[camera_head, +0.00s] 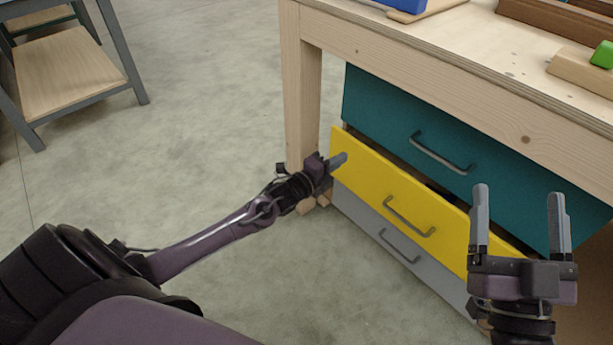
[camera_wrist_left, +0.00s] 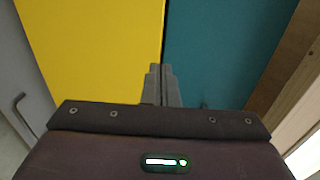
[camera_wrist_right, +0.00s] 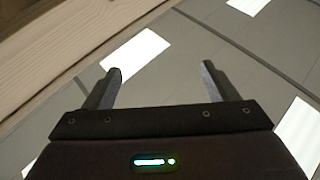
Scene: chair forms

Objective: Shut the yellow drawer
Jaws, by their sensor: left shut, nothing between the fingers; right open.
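The yellow drawer (camera_head: 368,183) is the middle one under the wooden table, between a teal drawer and a grey drawer. Its front stands out a little from the teal front, with a dark gap along its top edge. My left gripper (camera_head: 342,158) is shut and empty, at the upper left end of the yellow front. In the left wrist view its fingertips (camera_wrist_left: 160,68) lie over the border of the yellow front (camera_wrist_left: 95,45) and the teal front. Whether they touch is unclear. My right gripper (camera_head: 519,198) is open and empty, before the drawers' right part, hiding some of the yellow front.
The teal drawer (camera_head: 385,107) above and the grey drawer (camera_head: 360,217) below have metal handles. The table top (camera_head: 470,40) overhangs them and bears wooden and coloured pieces. A table leg (camera_head: 300,90) stands left of the drawers. Open floor (camera_head: 215,100) lies left.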

